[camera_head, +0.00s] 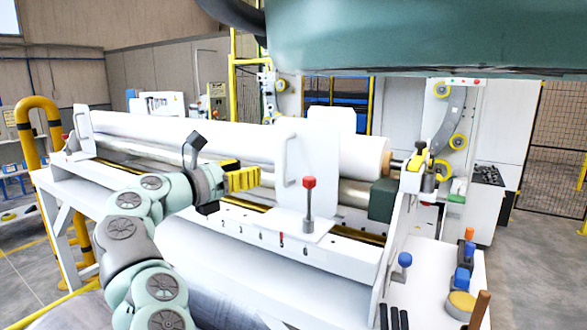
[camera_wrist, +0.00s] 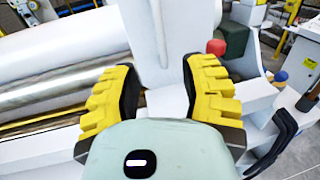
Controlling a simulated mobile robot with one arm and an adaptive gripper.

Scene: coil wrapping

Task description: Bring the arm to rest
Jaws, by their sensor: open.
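My arm (camera_head: 127,228) reaches in from the lower left in the head view and bends up toward the machine. My gripper (camera_head: 258,178) is in front of the long white roll, left of the white upright plate (camera_head: 312,170). In the wrist view my gripper (camera_wrist: 160,88) shows two yellow, ribbed fingers spread apart with black inner pads. Nothing is held between them. The white plate (camera_wrist: 158,40) stands beyond the gap between the fingers. Whether a finger touches the plate cannot be told.
The white roll (camera_head: 235,138) lies along the machine. A red-knobbed lever (camera_head: 309,195) stands on the plate's foot. A side shelf at lower right carries a blue knob (camera_head: 404,260), a yellow roll (camera_head: 461,304) and small tools. A yellow rail (camera_head: 38,105) stands left.

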